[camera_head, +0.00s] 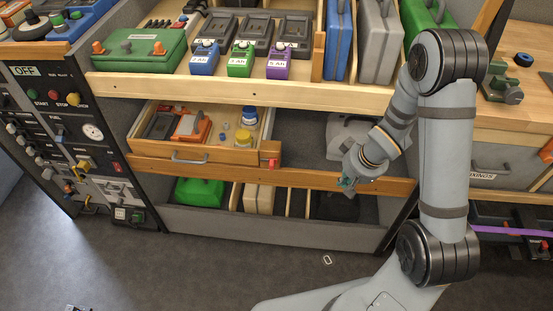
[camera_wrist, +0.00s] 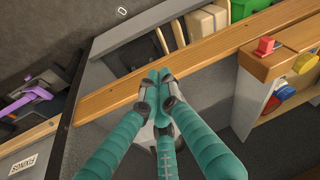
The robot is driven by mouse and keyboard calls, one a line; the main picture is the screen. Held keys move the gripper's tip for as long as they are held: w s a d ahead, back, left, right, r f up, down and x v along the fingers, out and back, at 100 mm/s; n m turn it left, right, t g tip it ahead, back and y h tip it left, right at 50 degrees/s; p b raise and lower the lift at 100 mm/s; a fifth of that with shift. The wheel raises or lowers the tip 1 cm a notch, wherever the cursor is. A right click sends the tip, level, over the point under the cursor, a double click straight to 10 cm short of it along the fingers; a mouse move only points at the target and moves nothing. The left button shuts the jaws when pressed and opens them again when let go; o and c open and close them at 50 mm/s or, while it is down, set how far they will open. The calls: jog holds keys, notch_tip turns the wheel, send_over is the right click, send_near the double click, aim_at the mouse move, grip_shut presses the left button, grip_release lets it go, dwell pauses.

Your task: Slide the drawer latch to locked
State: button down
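The drawer (camera_head: 200,157) is a light wooden tray with a grey handle, standing out from the middle shelf level. A small red piece, which looks like the latch (camera_head: 271,162), sits at its right front corner. The red latch also shows in the wrist view (camera_wrist: 265,46), at the upper right on the wooden edge. My gripper (camera_head: 347,184) is to the right of the latch, near the wooden rail, apart from the latch. In the wrist view its teal fingers (camera_wrist: 159,77) come together at the tips, with nothing seen between them. Whether the latch is locked cannot be told.
A wooden rail (camera_wrist: 190,58) runs across below the drawer. The drawer holds an orange device (camera_head: 191,128) and blue and yellow pieces. A grey case (camera_head: 345,133) stands behind my gripper. The bay between drawer and case looks open. A green case (camera_head: 200,191) sits below.

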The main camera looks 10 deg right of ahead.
aim_at(272, 164)
jog(key=w+a+r+m+t+y, duration=0.1)
jog(key=w+a+r+t+y, duration=0.2)
jog(key=w+a, duration=0.4)
jog(key=w+a+f+m+b, duration=0.1)
jog(key=w+a+f+b, duration=0.1)
jog(key=w+a+f, duration=0.3)
jog(key=shift+a+f+m+g, duration=0.3)
jog(key=shift+a+f, duration=0.7)
jog(key=shift+a, duration=0.45)
jog(key=shift+w, duration=0.1)
